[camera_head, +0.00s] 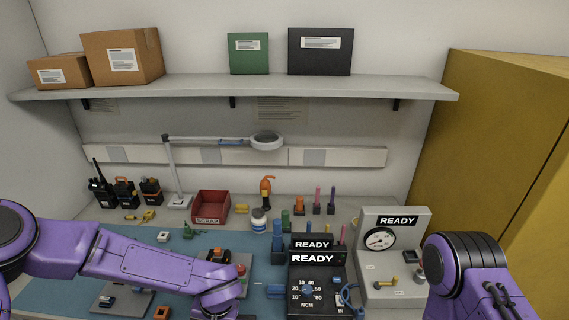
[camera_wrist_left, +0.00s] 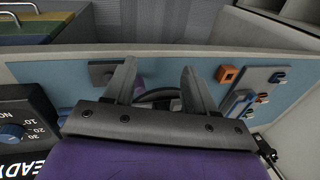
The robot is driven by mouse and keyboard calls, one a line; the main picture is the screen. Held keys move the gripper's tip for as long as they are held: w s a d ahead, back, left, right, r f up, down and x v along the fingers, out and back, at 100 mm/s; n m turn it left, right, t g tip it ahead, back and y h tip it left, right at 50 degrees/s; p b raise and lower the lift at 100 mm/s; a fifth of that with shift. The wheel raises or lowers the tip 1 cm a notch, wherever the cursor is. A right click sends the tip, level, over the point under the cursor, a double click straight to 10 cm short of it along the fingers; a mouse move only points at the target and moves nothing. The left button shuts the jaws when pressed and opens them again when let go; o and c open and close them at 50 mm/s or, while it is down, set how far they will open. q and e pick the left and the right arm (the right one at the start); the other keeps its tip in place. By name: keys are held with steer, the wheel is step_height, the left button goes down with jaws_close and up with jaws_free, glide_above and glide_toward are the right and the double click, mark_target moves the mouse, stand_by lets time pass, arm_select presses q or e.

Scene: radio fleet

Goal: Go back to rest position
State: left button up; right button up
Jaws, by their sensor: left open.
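My left arm comes in from the left in the head view, purple, and bends down over the blue mat (camera_head: 190,241); its fingers are hidden there. In the left wrist view my left gripper (camera_wrist_left: 160,88) is open, its two grey fingers apart above the mat (camera_wrist_left: 75,75). A dark rounded shape shows between and behind the fingers, too unclear to name; I see nothing clearly held. My right arm, purple with a black joint, stands at the lower right of the head view; its gripper is out of frame.
A black NCM dial box (camera_head: 308,292) stands right of my left arm, with a grey READY gauge box (camera_head: 392,243) beside it. A shelf (camera_head: 230,88) spans the wall.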

arm_select(q)
steer(key=s+a+f+n+t+b, duration=0.1)
steer(key=s+a+f+n+b, duration=0.3)
steer(key=s+f, duration=0.6)
steer(key=s+a+f+n+t+b, duration=0.1)
steer(key=s+a+f+n+b, duration=0.3)
steer(key=s+a+f, duration=0.5)
step_height(320, 180, down, 4)
steer(key=shift+s+a+f+t+y+b, duration=0.1)
steer(key=shift+s+a+t+y+b, duration=0.15)
steer(key=shift+s+b, duration=0.7)
steer(key=shift+s+d+p, duration=0.1)
steer(key=shift+s+p, duration=0.15)
steer(key=shift+p, duration=0.05)
